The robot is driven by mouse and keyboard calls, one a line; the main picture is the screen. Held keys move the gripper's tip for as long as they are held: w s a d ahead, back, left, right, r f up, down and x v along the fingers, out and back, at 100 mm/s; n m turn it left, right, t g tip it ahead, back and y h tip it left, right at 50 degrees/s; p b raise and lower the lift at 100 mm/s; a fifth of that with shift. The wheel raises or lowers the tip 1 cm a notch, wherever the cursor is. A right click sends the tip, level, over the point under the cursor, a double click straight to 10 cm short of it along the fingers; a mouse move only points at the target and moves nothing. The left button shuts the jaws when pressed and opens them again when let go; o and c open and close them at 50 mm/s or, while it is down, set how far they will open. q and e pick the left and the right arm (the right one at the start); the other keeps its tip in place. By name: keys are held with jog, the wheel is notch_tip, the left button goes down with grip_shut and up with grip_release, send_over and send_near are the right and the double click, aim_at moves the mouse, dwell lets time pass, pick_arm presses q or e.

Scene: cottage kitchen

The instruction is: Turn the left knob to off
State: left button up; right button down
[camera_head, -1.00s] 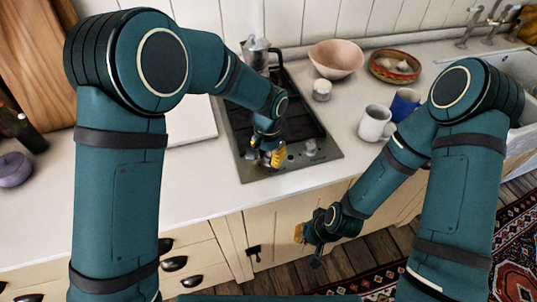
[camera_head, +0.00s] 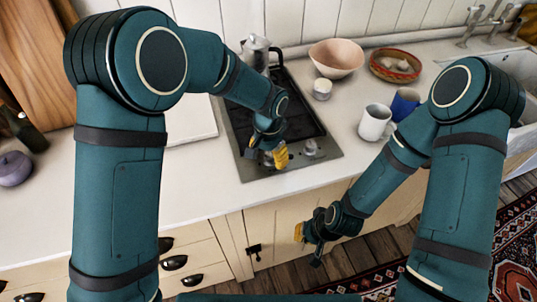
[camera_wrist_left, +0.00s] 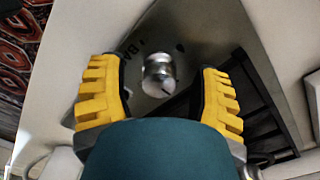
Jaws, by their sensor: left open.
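The left knob (camera_wrist_left: 160,75) is a round silver knob with a raised grip, on the steel front strip of the cooktop (camera_head: 246,170). In the wrist view it lies between the two yellow fingers of my left gripper (camera_head: 272,157), which are open with a gap on each side. In the head view the gripper mostly covers this knob. The right knob (camera_head: 311,147) stands uncovered just to the right of the gripper. My right gripper (camera_head: 305,236) hangs low in front of the cabinet, away from the cooktop; its finger opening is unclear.
A metal moka pot (camera_head: 259,52) stands at the back of the cooktop. To the right are a small white jar (camera_head: 322,89), a pink bowl (camera_head: 336,58), a white mug (camera_head: 374,123) and a blue mug (camera_head: 404,103). The counter in front of the cooktop is clear.

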aim_at(269, 156)
pick_arm(q)
notch_tip(269, 156, up, 12)
dwell(0.6)
dwell(0.4)
